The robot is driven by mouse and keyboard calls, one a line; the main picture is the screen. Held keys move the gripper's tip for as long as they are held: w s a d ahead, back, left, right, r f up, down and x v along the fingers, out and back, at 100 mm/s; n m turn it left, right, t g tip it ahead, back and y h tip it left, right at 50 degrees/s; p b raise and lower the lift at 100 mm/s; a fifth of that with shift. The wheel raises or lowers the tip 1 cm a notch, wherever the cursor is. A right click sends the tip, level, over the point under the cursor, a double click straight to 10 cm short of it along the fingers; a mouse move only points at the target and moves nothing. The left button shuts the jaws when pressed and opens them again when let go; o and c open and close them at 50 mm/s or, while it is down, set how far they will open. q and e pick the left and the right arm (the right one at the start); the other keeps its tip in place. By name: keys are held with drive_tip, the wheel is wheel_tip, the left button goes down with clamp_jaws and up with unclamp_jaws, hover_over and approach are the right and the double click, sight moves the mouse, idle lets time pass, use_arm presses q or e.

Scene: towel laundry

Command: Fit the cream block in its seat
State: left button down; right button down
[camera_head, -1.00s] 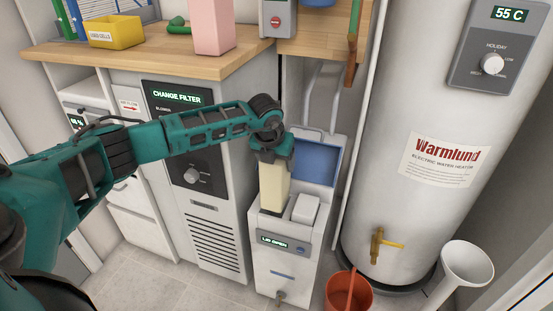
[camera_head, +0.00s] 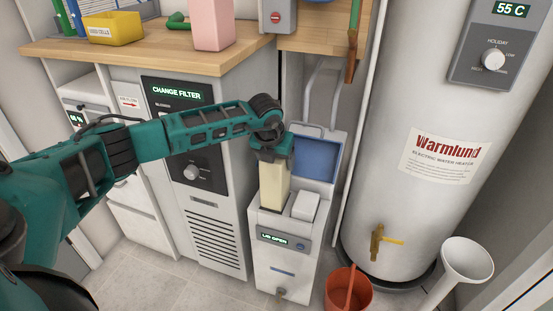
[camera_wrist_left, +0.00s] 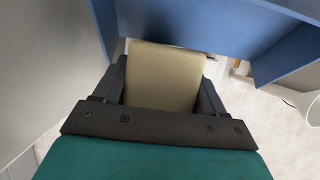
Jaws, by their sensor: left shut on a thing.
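The cream block (camera_head: 274,186) is a tall pale box, held upright by my left gripper (camera_head: 273,158) at its upper end. In the left wrist view the cream block (camera_wrist_left: 162,76) sits between the two dark fingers of my left gripper (camera_wrist_left: 160,92). Its lower end is at the dark opening in the top of a white unit (camera_head: 280,262) with a lit display and an open blue-lined lid (camera_head: 316,160). How deep the block is in the opening cannot be told. My right gripper is not in view.
A white block-like part (camera_head: 306,205) stands on the unit's top, right of the opening. A red bucket (camera_head: 348,290), a white funnel (camera_head: 466,262) and the water heater (camera_head: 395,200) stand to the right. A grey cabinet (camera_head: 217,235) stands close on the left.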

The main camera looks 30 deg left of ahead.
use_arm(q)
drive_tip(key=shift+w+f, duration=0.2)
drive_tip(key=shift+f, duration=5.55)
